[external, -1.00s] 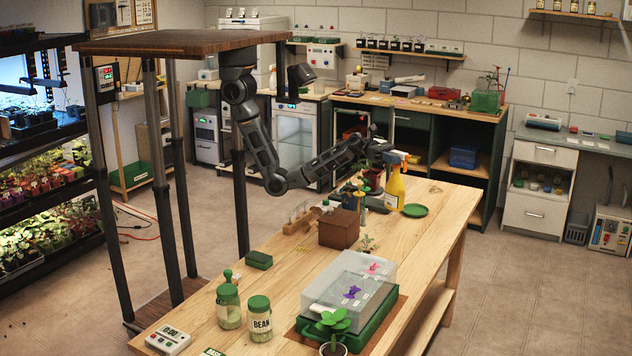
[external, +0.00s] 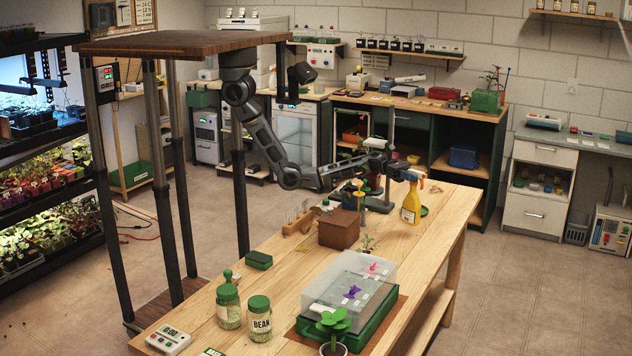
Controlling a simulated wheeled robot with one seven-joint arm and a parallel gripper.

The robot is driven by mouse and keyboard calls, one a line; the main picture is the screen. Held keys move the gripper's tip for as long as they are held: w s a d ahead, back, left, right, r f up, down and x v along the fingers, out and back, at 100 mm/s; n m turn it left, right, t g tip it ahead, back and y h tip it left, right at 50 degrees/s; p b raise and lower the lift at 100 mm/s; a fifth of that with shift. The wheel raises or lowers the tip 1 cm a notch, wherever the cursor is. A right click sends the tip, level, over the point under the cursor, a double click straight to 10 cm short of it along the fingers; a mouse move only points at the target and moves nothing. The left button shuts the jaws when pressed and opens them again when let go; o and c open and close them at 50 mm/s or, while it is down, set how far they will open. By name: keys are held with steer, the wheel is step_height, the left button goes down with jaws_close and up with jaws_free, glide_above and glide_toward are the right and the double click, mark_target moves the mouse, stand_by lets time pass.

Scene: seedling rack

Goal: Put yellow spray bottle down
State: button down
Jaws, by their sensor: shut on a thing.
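The yellow spray bottle (external: 411,204) is upright at the right side of the wooden table (external: 449,210), with an orange trigger head and a pale label. My gripper (external: 408,174) reaches it from the left and is shut on it near its neck. The fingers are small here and partly hidden against the bottle. The bottle's base is at or just above the table top; I cannot tell if it touches.
A clear-lidded green tray (external: 349,287), jars (external: 260,318) and a potted plant (external: 334,328) occupy the near end. The table right and in front of the bottle is clear.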

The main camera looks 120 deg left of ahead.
mark_target(414, 185)
steer(key=shift+a+f, duration=0.15)
steer(key=shift+f, duration=2.05)
steer(key=c, duration=0.8)
jaws_free()
steer(key=shift+c, duration=0.2)
steer(key=shift+r, duration=0.2)
steer(key=b+v, duration=0.1)
steer(key=v, duration=1.1)
steer(key=shift+f, duration=0.15)
